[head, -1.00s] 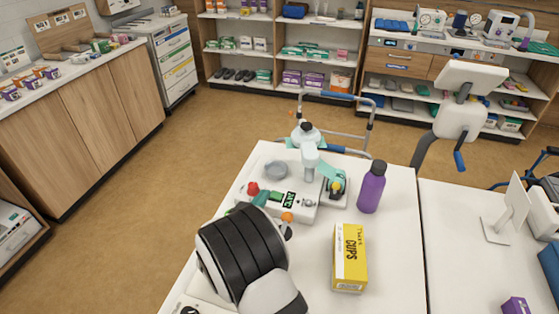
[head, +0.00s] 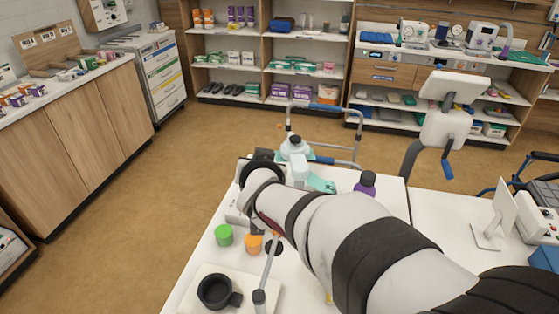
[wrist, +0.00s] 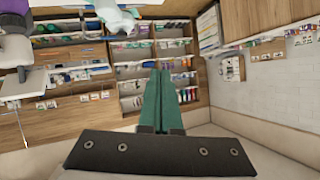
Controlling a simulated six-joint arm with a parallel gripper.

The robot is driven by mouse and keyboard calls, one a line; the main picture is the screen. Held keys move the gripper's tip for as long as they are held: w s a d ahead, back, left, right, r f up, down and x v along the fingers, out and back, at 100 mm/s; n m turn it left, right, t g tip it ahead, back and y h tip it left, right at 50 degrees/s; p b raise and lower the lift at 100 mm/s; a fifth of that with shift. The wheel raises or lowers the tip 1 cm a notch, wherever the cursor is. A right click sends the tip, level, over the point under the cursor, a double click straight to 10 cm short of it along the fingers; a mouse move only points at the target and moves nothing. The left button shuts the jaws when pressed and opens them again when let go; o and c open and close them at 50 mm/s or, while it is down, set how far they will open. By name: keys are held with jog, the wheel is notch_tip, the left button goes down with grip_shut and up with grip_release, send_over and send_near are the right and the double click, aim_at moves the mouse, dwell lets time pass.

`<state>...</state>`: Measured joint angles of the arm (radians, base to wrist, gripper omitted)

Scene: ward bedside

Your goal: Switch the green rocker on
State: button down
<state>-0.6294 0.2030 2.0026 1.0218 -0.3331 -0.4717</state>
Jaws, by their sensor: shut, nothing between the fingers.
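My gripper (wrist: 166,72) shows in the wrist view as two teal fingers pressed together, empty, with shelves and a wall beyond. In the head view my arm crosses the white table (head: 195,262) and its wrist end hides the gripper. The green rocker cannot be made out in either current view. Only an edge of the white device (head: 235,215) shows beside my arm; its display and controls are hidden. I cannot tell how far my gripper is from the rocker.
A green cylinder (head: 224,235), an orange cylinder (head: 253,243) and a black ring-shaped piece (head: 214,291) are at the table's front left. A white-and-teal item (head: 297,165) and a purple bottle (head: 366,183) stand behind my arm. A walker (head: 325,135) is beyond the table.

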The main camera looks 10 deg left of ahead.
jog(key=shift+s+d+r+g+y, duration=0.1)
jog(key=shift+s+d+g+y, duration=0.2)
jog(key=shift+s+d+g, duration=0.55)
jog(key=shift+s+d+g+y, duration=0.4)
jog(key=shift+s+d, duration=0.45)
jog(key=shift+s, duration=0.5)
jog(key=s+d+f+m+g+h, duration=0.2)
jog(key=s+d+f+m+g, duration=0.1)
jog(key=s+d, duration=0.7)
jog(key=s+d+f+m+g+h, duration=0.2)
jog(key=s+d+f+m+g, duration=0.2)
jog(key=s+d, duration=0.6)
jog(key=s+f+g, duration=0.2)
jog(key=s, duration=0.6)
jog(key=shift+s+g, duration=0.3)
jog(key=shift+g, duration=0.05)
jog(key=shift+d+f, duration=0.1)
